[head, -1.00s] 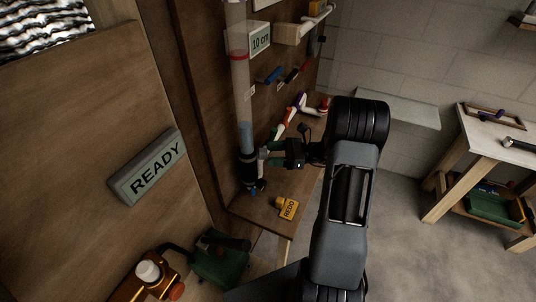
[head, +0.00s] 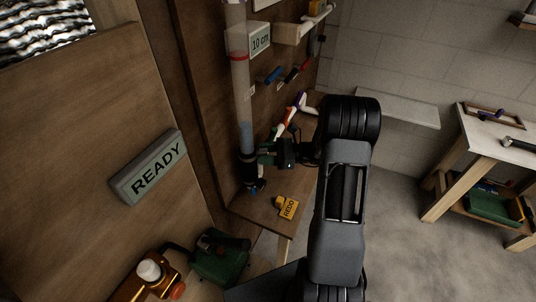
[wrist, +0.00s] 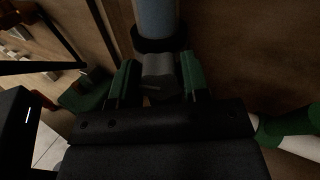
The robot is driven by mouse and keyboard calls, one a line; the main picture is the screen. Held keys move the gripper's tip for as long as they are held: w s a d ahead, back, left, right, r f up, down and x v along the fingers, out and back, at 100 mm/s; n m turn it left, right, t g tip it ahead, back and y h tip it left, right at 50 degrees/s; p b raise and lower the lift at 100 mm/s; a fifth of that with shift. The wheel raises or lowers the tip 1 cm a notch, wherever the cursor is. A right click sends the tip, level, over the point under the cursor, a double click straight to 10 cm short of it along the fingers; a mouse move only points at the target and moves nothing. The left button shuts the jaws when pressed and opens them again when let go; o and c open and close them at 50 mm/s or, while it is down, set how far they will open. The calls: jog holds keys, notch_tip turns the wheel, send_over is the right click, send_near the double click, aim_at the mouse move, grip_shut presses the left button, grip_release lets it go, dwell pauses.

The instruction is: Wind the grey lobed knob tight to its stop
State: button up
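The grey lobed knob (wrist: 160,76) shows in the wrist view at the foot of the clear tube, between my two green fingertips. My gripper (wrist: 161,80) has one finger on each side of it, close to its sides. I cannot tell whether both fingers press on it. In the head view my gripper (head: 266,154) reaches left to the dark lower fitting of the tube (head: 245,110), and the knob is too dark to make out there. The tube has a blue-grey filling at its lower part and a red ring higher up.
A "10 cm" sign (head: 260,38) is behind the tube. A yellow REDO tag (head: 288,207) lies on the wooden shelf (head: 258,215) below. A READY sign (head: 148,168) is on the left panel. White pipe with coloured bands (head: 291,117) runs behind my gripper.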

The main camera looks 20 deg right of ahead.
jog(key=c, duration=0.4)
jog(key=m+p, duration=0.1)
jog(key=p, duration=0.2)
jog(key=shift+r+m, duration=0.3)
jog(key=shift+m, duration=0.1)
jog(key=shift+c, duration=0.2)
jog(key=m+p, duration=0.3)
jog(key=shift+f+p, duration=0.1)
jog(key=shift+p, duration=0.25)
jog(key=shift+f+m+p, duration=0.2)
jog(key=shift+m+p, duration=0.1)
jog(key=shift+m, duration=0.4)
